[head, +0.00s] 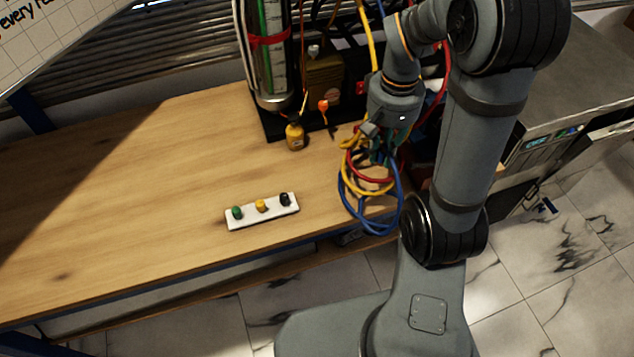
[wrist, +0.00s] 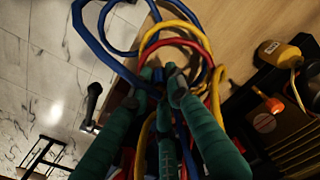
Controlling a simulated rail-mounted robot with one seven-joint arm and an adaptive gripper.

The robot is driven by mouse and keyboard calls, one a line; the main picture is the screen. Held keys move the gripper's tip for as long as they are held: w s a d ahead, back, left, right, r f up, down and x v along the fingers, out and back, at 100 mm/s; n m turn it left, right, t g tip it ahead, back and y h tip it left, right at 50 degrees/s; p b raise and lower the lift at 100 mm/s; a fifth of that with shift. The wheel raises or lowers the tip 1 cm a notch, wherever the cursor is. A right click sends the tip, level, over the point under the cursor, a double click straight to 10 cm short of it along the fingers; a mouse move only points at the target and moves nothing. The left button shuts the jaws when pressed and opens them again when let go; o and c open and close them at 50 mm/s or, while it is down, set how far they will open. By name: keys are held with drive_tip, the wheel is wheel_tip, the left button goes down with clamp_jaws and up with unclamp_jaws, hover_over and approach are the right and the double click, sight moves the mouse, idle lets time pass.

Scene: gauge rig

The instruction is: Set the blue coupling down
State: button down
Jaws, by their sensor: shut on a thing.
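My gripper (head: 375,145) is over the right part of the bench, among the hose loops. In the wrist view its green fingers (wrist: 160,78) close in toward each other, with their tips near the red and yellow hoses. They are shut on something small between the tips. The blue coupling itself is hidden or too small to make out there. The blue hose (head: 384,228) hangs in wide loops below my gripper in the head view; it also shows at the top of the wrist view (wrist: 90,38).
A white strip (head: 276,216) with green, yellow and black knobs lies near the bench's front edge. A yellow fitting (head: 295,137) and an orange one (head: 323,105) are by the dark rig. The wooden bench (head: 130,170) is clear at left. Red and yellow hose loops crowd my gripper.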

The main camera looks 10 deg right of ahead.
hover_over(332, 178)
wheel_tip(332, 178, down, 6)
drive_tip(key=shift+d+f, duration=0.1)
drive_tip(key=shift+f, duration=2.15)
drive_tip(key=shift+f, duration=0.25)
drive_tip(key=c, duration=1.7)
unclamp_jaws()
drive_tip(key=shift+r, duration=0.1)
drive_tip(key=shift+o, duration=0.3)
wheel_tip(332, 178, up, 12)
drive_tip(key=p, duration=0.2)
drive_tip(key=shift+f, duration=0.25)
drive_tip(key=shift+o, duration=0.5)
drive_tip(key=shift+r, duration=0.45)
